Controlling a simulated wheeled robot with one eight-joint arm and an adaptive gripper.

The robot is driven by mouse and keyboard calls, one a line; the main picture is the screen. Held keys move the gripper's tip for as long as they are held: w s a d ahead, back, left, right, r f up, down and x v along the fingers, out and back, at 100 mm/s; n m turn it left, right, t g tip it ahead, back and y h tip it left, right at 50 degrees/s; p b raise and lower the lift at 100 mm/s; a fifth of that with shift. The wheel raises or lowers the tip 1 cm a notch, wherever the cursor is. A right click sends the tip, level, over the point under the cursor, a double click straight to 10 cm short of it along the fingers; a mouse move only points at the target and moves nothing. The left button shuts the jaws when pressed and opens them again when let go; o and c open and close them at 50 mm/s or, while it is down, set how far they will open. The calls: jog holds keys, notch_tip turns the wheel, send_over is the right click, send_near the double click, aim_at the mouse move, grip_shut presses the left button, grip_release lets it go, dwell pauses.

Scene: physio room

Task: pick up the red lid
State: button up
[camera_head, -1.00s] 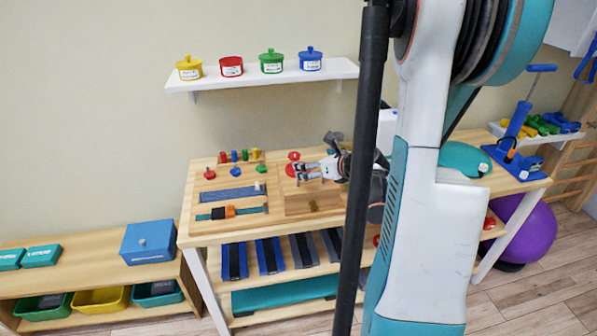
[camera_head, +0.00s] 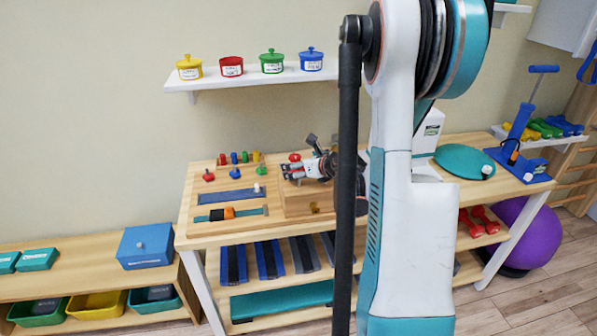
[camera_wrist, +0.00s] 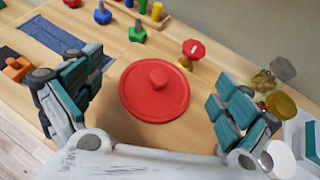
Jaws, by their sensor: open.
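The red lid (camera_wrist: 155,92) is a round disc with a small raised knob in the middle. It lies flat, knob up, on a light wooden surface. In the wrist view my gripper (camera_wrist: 156,102) is open, with one finger pad to the left of the lid and the other to its right. The fingers appear apart from the lid, and nothing is held. In the head view my gripper (camera_head: 291,172) is over the wooden block (camera_head: 312,203) on the table and hides the lid there.
A small red octagonal-headed piece (camera_wrist: 193,50) stands just beyond the lid; clear jars (camera_wrist: 270,78) are near the right finger. Colored pegs and a blue strip (camera_head: 232,196) lie left on the table (camera_head: 190,230). A wall shelf (camera_head: 265,79) above holds yellow, red, green and blue pots.

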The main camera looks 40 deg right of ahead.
jog(key=c, duration=0.9)
